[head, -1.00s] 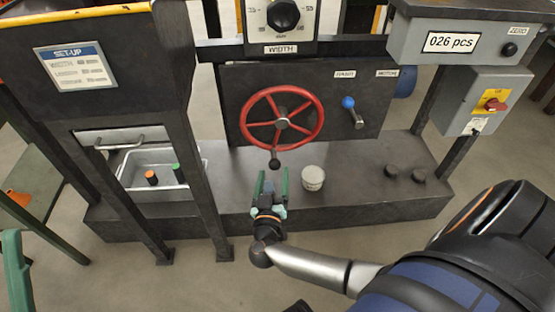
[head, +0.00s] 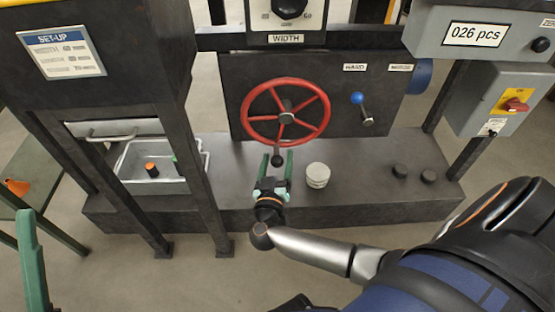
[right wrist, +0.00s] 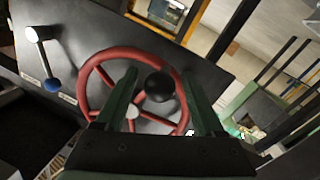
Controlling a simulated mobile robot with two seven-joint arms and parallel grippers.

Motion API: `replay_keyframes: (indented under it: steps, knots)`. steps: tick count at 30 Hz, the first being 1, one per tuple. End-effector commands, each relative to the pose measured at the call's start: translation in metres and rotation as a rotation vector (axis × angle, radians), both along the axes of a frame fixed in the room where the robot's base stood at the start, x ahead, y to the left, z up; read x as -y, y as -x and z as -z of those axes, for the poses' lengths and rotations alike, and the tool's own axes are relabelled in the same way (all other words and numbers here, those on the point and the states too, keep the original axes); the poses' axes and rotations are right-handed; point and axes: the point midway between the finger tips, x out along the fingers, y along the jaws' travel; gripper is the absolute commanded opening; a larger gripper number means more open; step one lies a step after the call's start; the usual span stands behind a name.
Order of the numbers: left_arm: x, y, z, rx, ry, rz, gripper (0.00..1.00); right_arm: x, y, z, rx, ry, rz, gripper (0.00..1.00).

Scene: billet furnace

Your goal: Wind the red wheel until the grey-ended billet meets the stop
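The red wheel (head: 329,112) stands upright on the dark machine panel, with a black knob (head: 277,160) at its bottom. My right gripper (head: 277,154) is open at the knob. In the right wrist view the knob (right wrist: 159,87) shows between the two green fingers (right wrist: 158,98), with a gap on each side; I cannot tell how deep it sits between them. A green finger of my left gripper (head: 31,262) shows at the lower left edge, far from the wheel. I cannot make out the grey-ended billet or the stop in either view.
A blue-knobbed lever (head: 360,104) is right of the wheel. A pale round pot (head: 317,175) stands on the base right of my gripper. A tray (head: 140,187) with orange-ended and green-ended pieces is left, behind a dark post (head: 205,180). A counter (head: 474,34) reads 026 pcs.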

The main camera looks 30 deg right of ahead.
Motion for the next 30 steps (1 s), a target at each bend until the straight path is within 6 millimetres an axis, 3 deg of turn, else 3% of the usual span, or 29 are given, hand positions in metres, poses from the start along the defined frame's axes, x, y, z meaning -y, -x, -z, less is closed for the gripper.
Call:
replay_keyframes:
  steps: [2,18,30]
  knots:
    - [-0.0001,-0.0001,0.0002,-0.001,-0.001,-0.001,0.5,0.0001,0.0,0.0,0.0,0.0,0.0,0.6]
    - [-0.0012,-0.0007,0.0004,0.0,-0.005,-0.006,0.5,0.0002,0.0001,0.0002,0.0,0.0,0.0,0.0]
    - [-0.0012,-0.0005,0.0009,-0.001,-0.005,-0.005,0.5,0.0002,0.0001,0.0003,-0.001,0.001,0.0,0.0]
